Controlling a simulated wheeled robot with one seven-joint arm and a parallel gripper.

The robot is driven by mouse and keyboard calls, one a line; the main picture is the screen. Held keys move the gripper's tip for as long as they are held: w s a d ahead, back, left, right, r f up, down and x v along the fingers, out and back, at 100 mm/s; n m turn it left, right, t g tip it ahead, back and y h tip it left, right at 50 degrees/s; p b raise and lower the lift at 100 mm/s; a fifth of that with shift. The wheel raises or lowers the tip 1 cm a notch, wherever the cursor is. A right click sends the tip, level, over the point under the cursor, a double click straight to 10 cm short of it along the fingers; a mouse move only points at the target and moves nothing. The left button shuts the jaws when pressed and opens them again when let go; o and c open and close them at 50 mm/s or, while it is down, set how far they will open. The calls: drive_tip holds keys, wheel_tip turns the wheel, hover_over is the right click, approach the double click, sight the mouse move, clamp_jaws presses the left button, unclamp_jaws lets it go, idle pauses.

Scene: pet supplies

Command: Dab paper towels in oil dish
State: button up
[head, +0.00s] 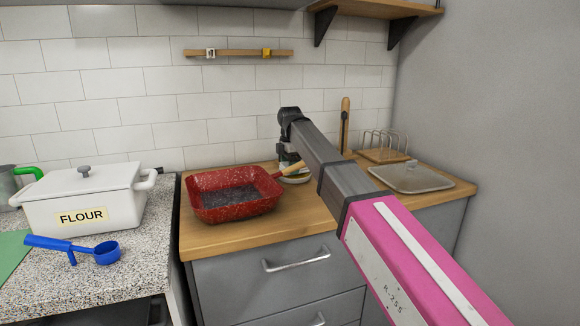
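A small pale dish (298,180) sits on the wooden counter just right of the red pan, and may be the oil dish. My arm hides part of it, and its contents cannot be made out. My gripper (288,162) hangs down from the arm's far end, right over or beside this dish. The arm covers most of it, so its fingers and anything between them cannot be made out. I cannot identify any paper towels in this view.
A glass-like lid (412,180), wire rack (384,153) and upright wooden piece (345,125) are right. A white flour box (88,200) and blue scoop (106,252) are on the left counter.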

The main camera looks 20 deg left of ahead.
drive_tip(key=shift+f, duration=0.6)
idle(1.3)
drive_tip(key=shift+r, duration=0.1)
drive_tip(key=shift+r, duration=3.45)
drive_tip(key=shift+r, duration=0.1)
